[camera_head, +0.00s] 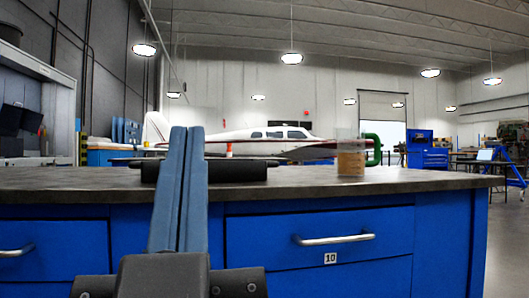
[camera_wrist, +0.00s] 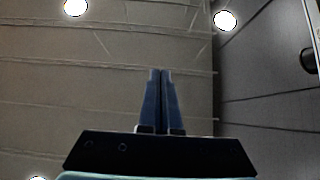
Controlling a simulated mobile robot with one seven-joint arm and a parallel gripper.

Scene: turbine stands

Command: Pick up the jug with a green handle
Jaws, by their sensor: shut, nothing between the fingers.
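The jug (camera_head: 350,160) stands upright on the countertop (camera_head: 430,180), right of the middle in the head view. It looks clear with a tan band or contents, and its green handle (camera_head: 373,150) points right. My gripper (camera_head: 187,130) is shut and empty, its two blue fingers pressed together and pointing up in front of the counter, well left of the jug and apart from it. The wrist view shows the same shut fingers (camera_wrist: 160,72) against the ceiling; the jug is not in that view.
A dark flat tray-like object (camera_head: 240,170) lies on the counter behind my fingers. Blue drawers (camera_head: 320,240) with metal handles form the counter front. The counter surface around the jug looks clear. A small airplane (camera_head: 270,140) and a blue cabinet (camera_head: 427,157) stand farther back.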

